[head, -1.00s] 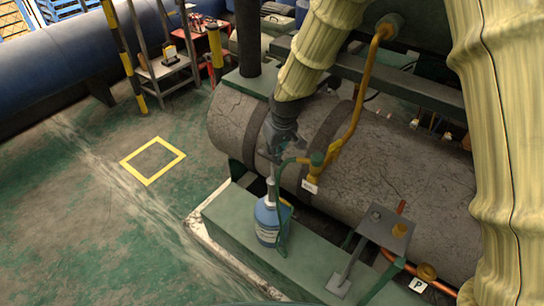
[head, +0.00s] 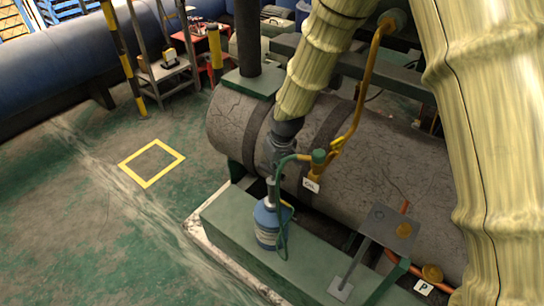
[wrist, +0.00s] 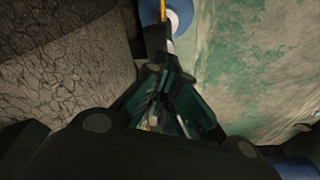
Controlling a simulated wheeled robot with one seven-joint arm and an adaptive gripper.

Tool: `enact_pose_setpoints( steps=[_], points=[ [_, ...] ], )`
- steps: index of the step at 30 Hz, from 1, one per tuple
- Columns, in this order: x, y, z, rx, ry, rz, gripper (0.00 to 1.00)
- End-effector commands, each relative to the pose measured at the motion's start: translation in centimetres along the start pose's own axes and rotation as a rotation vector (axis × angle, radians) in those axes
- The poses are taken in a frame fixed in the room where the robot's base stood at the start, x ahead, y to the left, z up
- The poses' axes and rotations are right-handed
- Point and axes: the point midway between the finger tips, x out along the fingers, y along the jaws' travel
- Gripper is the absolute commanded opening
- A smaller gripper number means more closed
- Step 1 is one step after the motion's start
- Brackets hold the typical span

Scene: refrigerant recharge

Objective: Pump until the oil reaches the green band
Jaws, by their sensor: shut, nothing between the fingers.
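A blue pump bottle (head: 267,228) with a pale label stands on the green ledge beside the grey tank. A short pale rod (head: 271,192) rises from its top. My gripper (head: 273,178) is shut and empty, pointing down at the top of this rod; whether they touch is unclear. In the wrist view, the closed fingers (wrist: 168,72) point toward the blue bottle (wrist: 180,17). A green hose (head: 283,200) runs from the bottle to a green fitting (head: 319,157) by an oil tag (head: 311,185). I cannot make out a green band or an oil level.
The cracked grey tank (head: 400,200) lies close behind the bottle. A yellow pipe (head: 365,85) rises from the fitting. A metal plate on a post (head: 388,228) stands to the right. Open floor with a yellow square (head: 151,163) lies left.

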Motion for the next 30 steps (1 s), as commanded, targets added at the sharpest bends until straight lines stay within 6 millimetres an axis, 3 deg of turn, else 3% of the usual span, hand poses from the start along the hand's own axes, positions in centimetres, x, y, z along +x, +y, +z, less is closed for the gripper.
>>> enact_pose_setpoints(
  steps=[13,23,30],
  points=[
    [-1.8,0.0,2.8,0.001,-0.002,-0.001,0.00],
    [-1.9,0.0,2.7,0.001,0.000,0.000,0.00],
    [-4.2,0.1,2.6,0.002,0.002,0.001,0.00]
  ],
)
